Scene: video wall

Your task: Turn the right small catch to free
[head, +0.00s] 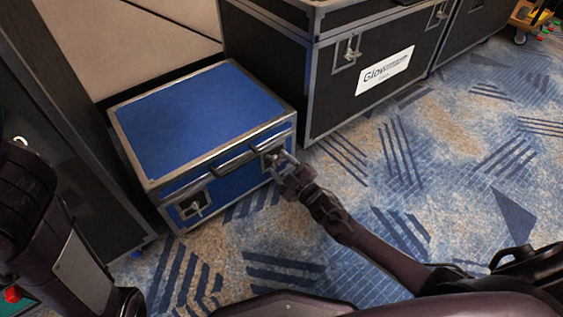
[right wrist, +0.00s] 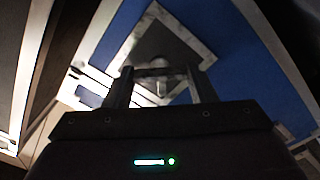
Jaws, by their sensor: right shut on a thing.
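A blue flight case (head: 200,110) with metal edges stands on the carpet with its lid down. Its front has a left small catch (head: 195,207), a dark handle (head: 234,163) in the middle and a right small catch (head: 274,160). My right gripper (head: 285,168) is at the right catch, its fingers shut on it and partly hiding it. In the right wrist view the right gripper (right wrist: 162,75) has its two fingers over the catch's metal plate (right wrist: 176,42). My left arm shows at the left edge, but its gripper is out of view.
A dark upright case (head: 70,140) stands at the left. The patterned carpet (head: 440,170) to the right is clear.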

